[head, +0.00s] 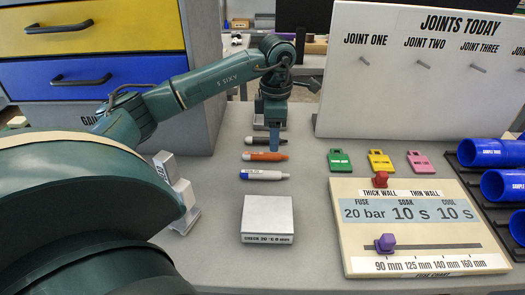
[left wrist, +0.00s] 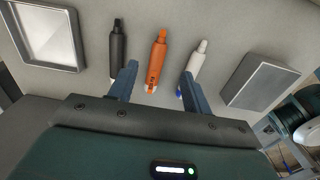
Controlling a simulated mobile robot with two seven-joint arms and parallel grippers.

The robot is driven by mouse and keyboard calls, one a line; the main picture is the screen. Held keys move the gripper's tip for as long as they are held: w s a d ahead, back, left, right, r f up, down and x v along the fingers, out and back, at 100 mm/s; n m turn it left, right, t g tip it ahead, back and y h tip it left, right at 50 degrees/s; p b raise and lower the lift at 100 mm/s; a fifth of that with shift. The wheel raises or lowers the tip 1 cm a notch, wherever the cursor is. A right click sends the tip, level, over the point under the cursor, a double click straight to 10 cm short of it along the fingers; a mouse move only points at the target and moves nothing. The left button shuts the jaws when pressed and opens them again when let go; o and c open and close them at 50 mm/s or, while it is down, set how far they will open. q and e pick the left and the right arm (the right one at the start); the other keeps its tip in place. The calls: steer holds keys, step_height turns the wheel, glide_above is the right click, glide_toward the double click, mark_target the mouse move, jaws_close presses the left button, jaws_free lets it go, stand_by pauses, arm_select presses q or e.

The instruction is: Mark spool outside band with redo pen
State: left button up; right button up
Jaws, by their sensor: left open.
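Three pens lie on the grey bench: a black pen (head: 265,140), an orange pen (head: 264,156) and a white pen with a blue end (head: 264,175). The orange pen (left wrist: 156,62) bears short lettering, too small to read surely. My left gripper (head: 275,142) points down over the pens. In the left wrist view its blue fingers (left wrist: 159,70) are open, with the orange pen between them and not gripped. Several blue pipe pieces (head: 495,152) lie in a black rack at the right; which one is the spool, I cannot tell. My right gripper is not in view.
A grey block (head: 267,218) sits in front of the pens. A settings board (head: 420,270) with red and purple sliders is at the right. Green (head: 340,160), yellow and pink tags lie below the joints board (head: 415,100). A drawer cabinet (head: 100,60) stands at the left.

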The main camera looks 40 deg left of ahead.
mark_target(273, 154)
arm_select(q)
step_height(273, 154, down, 6)
steer(key=shift+w+a+r+p, duration=0.1)
steer(key=shift+a+p, duration=0.05)
steer(key=shift+p, duration=0.15)
steer(key=c, duration=1.1)
